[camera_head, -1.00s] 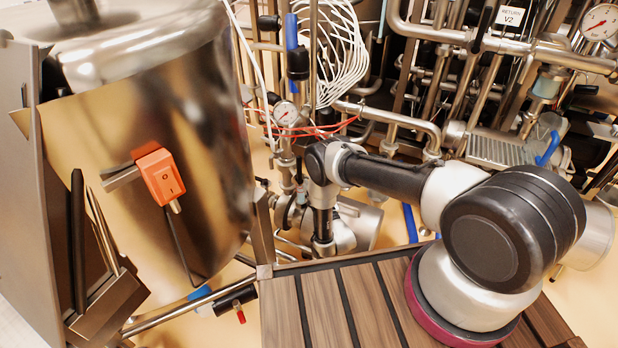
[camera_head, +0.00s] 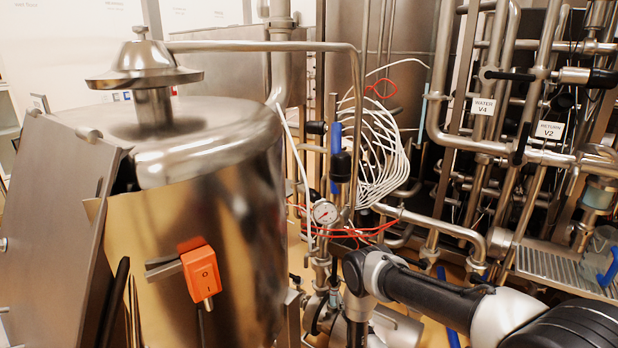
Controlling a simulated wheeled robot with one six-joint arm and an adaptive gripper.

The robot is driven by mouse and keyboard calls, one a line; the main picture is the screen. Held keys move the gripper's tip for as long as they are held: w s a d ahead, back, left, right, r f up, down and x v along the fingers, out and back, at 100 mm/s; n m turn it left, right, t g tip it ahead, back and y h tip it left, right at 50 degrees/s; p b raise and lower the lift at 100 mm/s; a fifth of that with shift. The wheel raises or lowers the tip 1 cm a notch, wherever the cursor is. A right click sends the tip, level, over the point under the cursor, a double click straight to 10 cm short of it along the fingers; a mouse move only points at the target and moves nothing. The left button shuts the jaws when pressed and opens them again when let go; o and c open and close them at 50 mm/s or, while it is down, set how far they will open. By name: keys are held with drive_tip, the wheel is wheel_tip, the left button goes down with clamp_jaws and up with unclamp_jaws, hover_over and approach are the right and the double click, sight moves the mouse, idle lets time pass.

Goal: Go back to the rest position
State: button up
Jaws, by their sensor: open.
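My arm (camera_head: 435,298) enters from the lower right corner of the head view. Its dark link reaches left to a joint with a pale ring, in front of the pipework. From that joint a dark part points down and is cut off by the bottom edge. My gripper is not in view, so its jaws and anything in them are hidden.
A shiny steel tank (camera_head: 215,185) with an orange switch box (camera_head: 201,273) stands at left, a tilted metal panel (camera_head: 50,230) beside it.

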drive_tip(key=s+d+f+g+h, duration=0.1)
drive_tip(key=s+f+g, duration=0.3)
drive_tip(key=f+g, duration=0.15)
drive_tip(key=s+d+f+g+h, duration=0.1)
drive_tip(key=s+f+g+h, duration=0.1)
drive_tip(key=s+f+g, duration=0.4)
drive_tip(key=s+d+r+g+h, duration=0.1)
drive_tip(key=s+d+r+g, duration=0.2)
drive_tip(key=r, duration=1.1)
drive_tip(key=s+d+r+g, duration=0.3)
drive_tip(key=s+r, duration=0.1)
drive_tip(key=r, duration=1)
drive_tip(key=s+d+r+g+h, duration=0.1)
drive_tip(key=s+d+r+g, duration=0.15)
drive_tip(key=r, duration=1.15)
drive_tip(key=s+d+r+t, duration=0.2)
drive_tip(key=s+d+r, duration=0.1)
drive_tip(key=s+r, duration=0.4)
drive_tip(key=s+d+r+m+t, duration=0.1)
drive_tip(key=s+d+r+t, duration=0.1)
drive_tip(key=s+r, duration=0.5)
drive_tip(key=s+d+r+t, duration=0.2)
drive_tip(key=s+d+r, duration=0.2)
drive_tip(key=r, duration=1.3)
drive_tip(key=s, duration=0.3)
drive_tip(key=shift+s+d+m+t, duration=0.15)
drive_tip(key=shift+m+t, duration=0.15)
drive_tip(key=shift+m, duration=0.1)
drive_tip(key=shift+c, duration=0.6)
drive_tip(key=shift+s, duration=0.1)
